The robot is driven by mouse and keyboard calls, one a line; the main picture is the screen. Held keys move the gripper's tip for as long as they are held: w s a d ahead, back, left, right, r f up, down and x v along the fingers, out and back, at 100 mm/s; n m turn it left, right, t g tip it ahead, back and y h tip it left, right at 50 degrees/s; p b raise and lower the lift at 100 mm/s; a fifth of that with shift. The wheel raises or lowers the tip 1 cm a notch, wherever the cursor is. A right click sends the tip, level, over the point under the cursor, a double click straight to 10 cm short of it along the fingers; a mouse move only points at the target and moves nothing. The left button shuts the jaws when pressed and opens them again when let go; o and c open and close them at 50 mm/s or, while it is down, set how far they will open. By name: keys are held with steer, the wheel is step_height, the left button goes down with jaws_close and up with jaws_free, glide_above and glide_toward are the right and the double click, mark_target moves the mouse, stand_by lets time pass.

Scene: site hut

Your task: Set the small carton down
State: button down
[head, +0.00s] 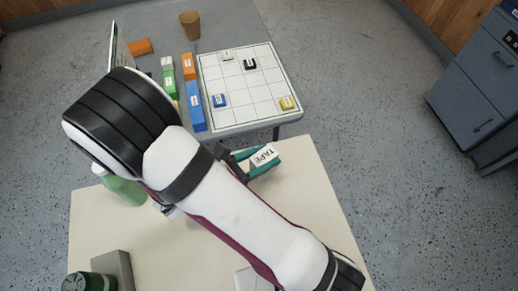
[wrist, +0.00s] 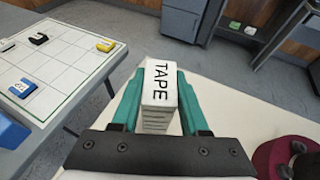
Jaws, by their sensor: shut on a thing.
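The small carton is a white box with "TAPE" on its top, seen in the head view (head: 264,155) and in the wrist view (wrist: 160,82). My gripper (wrist: 159,95) is shut on it, with one teal finger along each side. In the head view my gripper (head: 262,162) is over the far part of the cream table (head: 300,205), near its far edge. Whether the carton's underside touches the table, I cannot tell. My arm covers much of the table's middle in the head view.
A grey table (head: 231,31) beyond holds a white grid board (head: 235,105), several coloured blocks and a brown cup (head: 190,25). A green bottle (head: 123,188), a grey box (head: 115,266) and a dark green can (head: 88,282) stand on the cream table's left side.

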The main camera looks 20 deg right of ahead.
step_height(320, 180, down, 6)
steer(key=shift+c, duration=2.1)
jaws_free()
steer(key=v, duration=1.1)
steer(key=s+d+r+m+g+y, duration=0.2)
steer(key=s+r+m+y, duration=0.3)
steer(key=m, duration=0.9)
steer(key=s+d+r+m+g+y, duration=0.3)
steer(key=s+r+m+y, duration=0.3)
steer(key=m, duration=0.8)
step_height(320, 180, up, 2)
steer(key=d+y, duration=0.1)
steer(key=y, duration=0.2)
steer(key=shift+s, duration=0.15)
